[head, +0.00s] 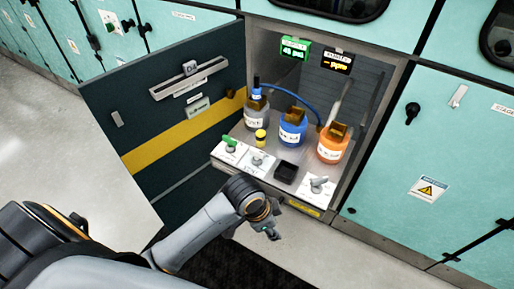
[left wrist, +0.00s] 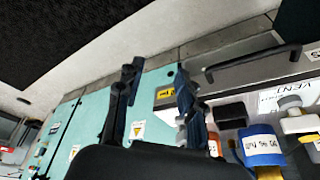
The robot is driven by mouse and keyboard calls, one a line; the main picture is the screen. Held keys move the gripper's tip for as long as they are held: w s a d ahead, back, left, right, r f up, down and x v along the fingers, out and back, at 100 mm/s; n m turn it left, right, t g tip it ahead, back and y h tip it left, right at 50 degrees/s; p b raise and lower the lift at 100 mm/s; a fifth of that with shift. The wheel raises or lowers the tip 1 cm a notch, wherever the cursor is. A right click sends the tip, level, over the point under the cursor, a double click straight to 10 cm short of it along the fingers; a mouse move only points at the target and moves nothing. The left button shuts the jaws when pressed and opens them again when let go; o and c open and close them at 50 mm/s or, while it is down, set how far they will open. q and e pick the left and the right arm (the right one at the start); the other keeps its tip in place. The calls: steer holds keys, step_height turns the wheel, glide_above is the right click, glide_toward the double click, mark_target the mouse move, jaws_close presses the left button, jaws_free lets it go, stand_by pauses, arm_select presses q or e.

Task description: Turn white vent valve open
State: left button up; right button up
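The white vent valve (head: 257,159) is a pale knob on a white plate in the middle of the shelf front, between a green-handled valve (head: 230,144) and a black box (head: 286,172). In the left wrist view the plate is lettered VENT, and the pale knob (left wrist: 290,102) shows at the right edge. My left gripper (head: 269,231) is in front of and below the shelf edge, apart from the valve. Its two fingers (left wrist: 158,78) are spread with nothing between them. My right gripper is not in view.
Blue (head: 292,131) and orange (head: 333,145) bottles and a dark-bodied bottle (head: 257,112) stand behind the valves. Another pale valve (head: 318,184) sits right of the black box. The open dark door (head: 170,125) stands to the left. Floor in front is clear.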

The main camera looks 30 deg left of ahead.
arm_select(q)
steer(key=w+r+m+g, duration=0.1)
steer(key=w+r+m, duration=0.1)
steer(key=w+m, duration=0.45)
steer(key=m+g+y, duration=0.1)
steer(key=m+y, duration=0.1)
steer(key=y, duration=0.1)
glide_toward(257, 150)
step_height(257, 150, down, 9)
steer(key=shift+w+a+f, duration=0.1)
jaws_close()
